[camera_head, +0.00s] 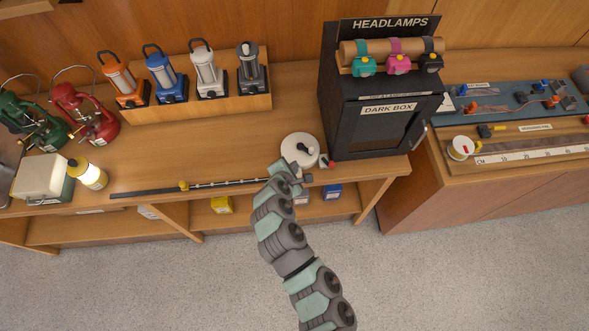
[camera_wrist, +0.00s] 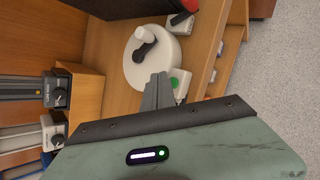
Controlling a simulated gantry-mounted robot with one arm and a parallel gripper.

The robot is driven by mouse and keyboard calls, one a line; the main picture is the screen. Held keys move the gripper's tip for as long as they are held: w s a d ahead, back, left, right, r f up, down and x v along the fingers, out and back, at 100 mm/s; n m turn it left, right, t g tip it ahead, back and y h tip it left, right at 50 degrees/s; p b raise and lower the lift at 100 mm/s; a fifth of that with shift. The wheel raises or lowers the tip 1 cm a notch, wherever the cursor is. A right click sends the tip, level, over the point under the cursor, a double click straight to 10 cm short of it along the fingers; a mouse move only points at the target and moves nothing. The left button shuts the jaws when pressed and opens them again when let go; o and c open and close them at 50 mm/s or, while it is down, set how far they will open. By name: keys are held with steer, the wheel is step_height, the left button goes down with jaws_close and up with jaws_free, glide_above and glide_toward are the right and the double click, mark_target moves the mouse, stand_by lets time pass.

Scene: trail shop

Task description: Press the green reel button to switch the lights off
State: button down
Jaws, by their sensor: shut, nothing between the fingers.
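The green reel button (camera_wrist: 174,83) shows in the wrist view as a round green spot on a small white box (camera_wrist: 184,77), beside the white reel (camera_wrist: 138,71). The reel has a dark crank with a white knob and also shows in the head view (camera_head: 291,145). My gripper (camera_wrist: 164,76) is shut and empty. In the wrist view its tips are right beside the button, just left of it; I cannot tell whether they touch. In the head view my gripper (camera_head: 288,167) is at the reel's front edge, and the button is hidden or too small to make out.
The black dark box (camera_head: 375,128) stands right of the reel, with headlamps on top. A small red object (camera_head: 326,162) lies by its corner. A thin black rod (camera_head: 215,186) runs along the counter's front edge. Several lanterns stand on a wooden riser (camera_head: 190,108) behind.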

steer(key=shift+r+p, duration=2.05)
steer(key=shift+r, duration=0.95)
